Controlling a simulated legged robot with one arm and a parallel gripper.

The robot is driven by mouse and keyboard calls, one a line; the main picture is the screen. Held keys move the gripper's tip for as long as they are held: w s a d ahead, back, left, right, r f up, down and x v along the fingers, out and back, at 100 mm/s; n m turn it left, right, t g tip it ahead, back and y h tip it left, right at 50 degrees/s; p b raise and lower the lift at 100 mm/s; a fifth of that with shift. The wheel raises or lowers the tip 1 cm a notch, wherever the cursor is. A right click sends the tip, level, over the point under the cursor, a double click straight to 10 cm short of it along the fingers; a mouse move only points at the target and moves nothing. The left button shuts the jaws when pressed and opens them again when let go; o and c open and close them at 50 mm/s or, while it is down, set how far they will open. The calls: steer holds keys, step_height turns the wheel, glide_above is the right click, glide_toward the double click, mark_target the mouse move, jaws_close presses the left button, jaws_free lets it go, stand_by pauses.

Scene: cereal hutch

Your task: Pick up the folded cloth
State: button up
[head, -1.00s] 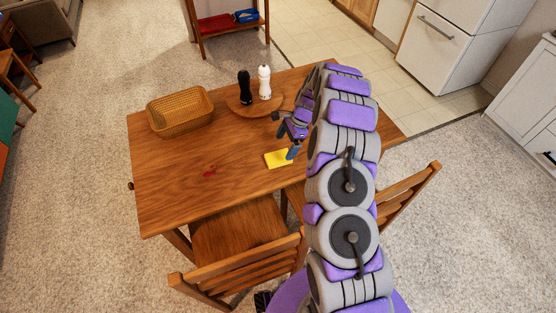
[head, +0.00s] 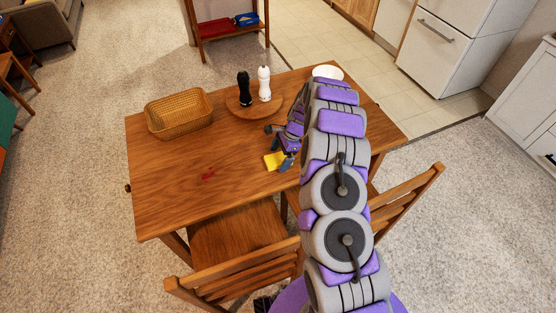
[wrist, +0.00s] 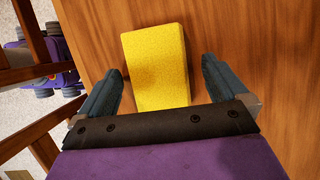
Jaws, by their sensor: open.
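The folded cloth is yellow and lies flat on the wooden table. In the head view the cloth (head: 272,160) is near the table's front edge, partly hidden by my gripper (head: 284,160). In the wrist view the cloth (wrist: 156,62) lies between the two fingers of my gripper (wrist: 166,85), with a gap on each side. The gripper is open and holds nothing. The cloth's near end is hidden behind the gripper's body.
On the table (head: 165,185) are a wicker basket (head: 180,115), a round board (head: 245,108) with a black mill (head: 243,88) and a white mill (head: 264,84), a small red item (head: 208,174) and a white plate (head: 328,72). Chairs (head: 240,265) stand at the front.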

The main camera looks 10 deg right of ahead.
mark_target(274, 159)
steer(key=shift+f, duration=0.2)
steer(key=c, duration=1.1)
steer(key=shift+r, duration=0.25)
step_height(274, 159, up, 4)
steer(key=shift+f+p, duration=0.1)
steer(key=shift+p, duration=0.75)
steer(key=s+d+p, duration=0.1)
steer(key=s, duration=0.4)
steer(key=s+d+p, duration=0.1)
steer(key=s, duration=0.4)
steer(key=s+d+r+p, duration=0.1)
steer(key=s, duration=0.4)
steer(key=shift+s+d, duration=0.1)
steer(key=shift+s, duration=0.25)
